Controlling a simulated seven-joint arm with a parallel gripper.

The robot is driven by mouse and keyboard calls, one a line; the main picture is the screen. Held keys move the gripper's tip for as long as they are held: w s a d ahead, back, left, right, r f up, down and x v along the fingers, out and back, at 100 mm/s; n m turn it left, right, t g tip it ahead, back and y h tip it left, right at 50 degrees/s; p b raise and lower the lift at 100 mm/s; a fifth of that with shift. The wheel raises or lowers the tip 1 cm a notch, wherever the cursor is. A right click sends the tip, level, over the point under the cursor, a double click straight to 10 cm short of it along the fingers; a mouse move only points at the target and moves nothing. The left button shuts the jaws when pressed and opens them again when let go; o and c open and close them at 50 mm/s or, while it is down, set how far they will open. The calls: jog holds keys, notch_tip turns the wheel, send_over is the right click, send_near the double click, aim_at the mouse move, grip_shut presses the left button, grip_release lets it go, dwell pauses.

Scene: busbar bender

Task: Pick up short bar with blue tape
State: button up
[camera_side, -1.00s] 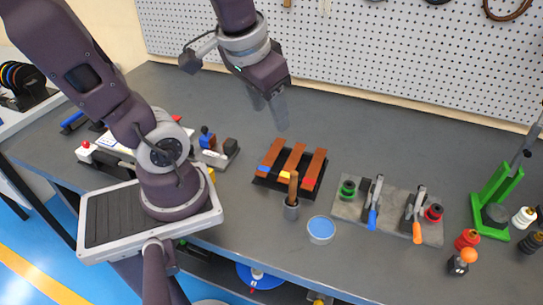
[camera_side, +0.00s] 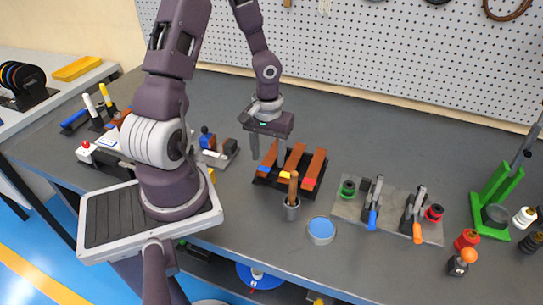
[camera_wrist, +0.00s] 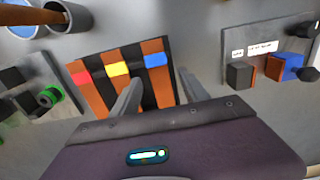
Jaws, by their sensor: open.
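The bar with blue tape is a flat copper-brown bar (camera_side: 269,155) and the leftmost of three on a black rack (camera_side: 259,181) in the side view. Its blue tape is at the front end. In the wrist view the blue-taped bar (camera_wrist: 156,76) is the rightmost of the three. My gripper (camera_side: 268,160) is open and points down over the rack. In the wrist view the fingers of my gripper (camera_wrist: 158,80) lie on either side of the blue-taped bar. Nothing is held. The exact height of the fingertips above the rack cannot be told.
A yellow-taped bar (camera_side: 294,159) and a red-taped bar (camera_side: 315,168) lie beside it. A cup with a wooden handle (camera_side: 291,211) and a blue-topped tub (camera_side: 321,230) stand in front. A clamp plate (camera_side: 391,212) is to the right. The table behind is clear.

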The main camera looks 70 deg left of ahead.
grip_shut()
jog(key=shift+r, duration=0.15)
